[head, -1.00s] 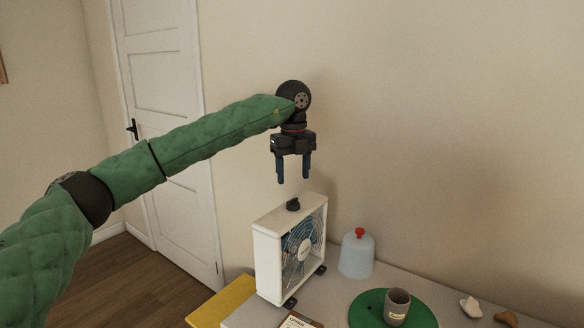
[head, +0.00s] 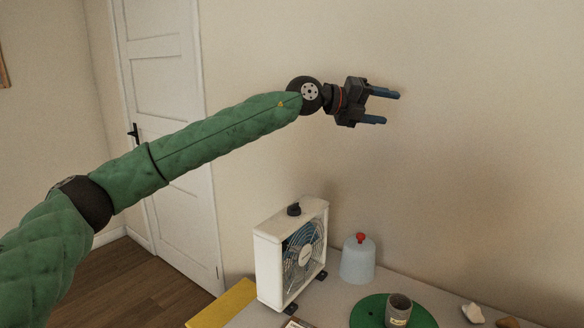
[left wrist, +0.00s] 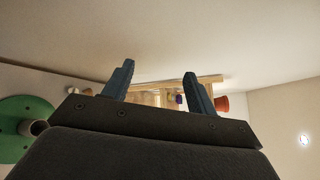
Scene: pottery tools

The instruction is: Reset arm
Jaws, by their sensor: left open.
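My left arm, in a green quilted sleeve, reaches in from the left in the head view. My left gripper (head: 386,107) is open and empty, with its two blue fingers pointing right, high above the table in front of the wall. In the left wrist view the two fingers (left wrist: 157,85) stand apart with nothing between them close by. My right gripper is in neither view.
Below are a white box fan (head: 284,255) with a black knob, a pale blue jar (head: 358,262) with a red knob, and a grey cup (head: 398,312) on a green disc (head: 366,313). A white door (head: 165,90) stands behind the arm. Air around the gripper is clear.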

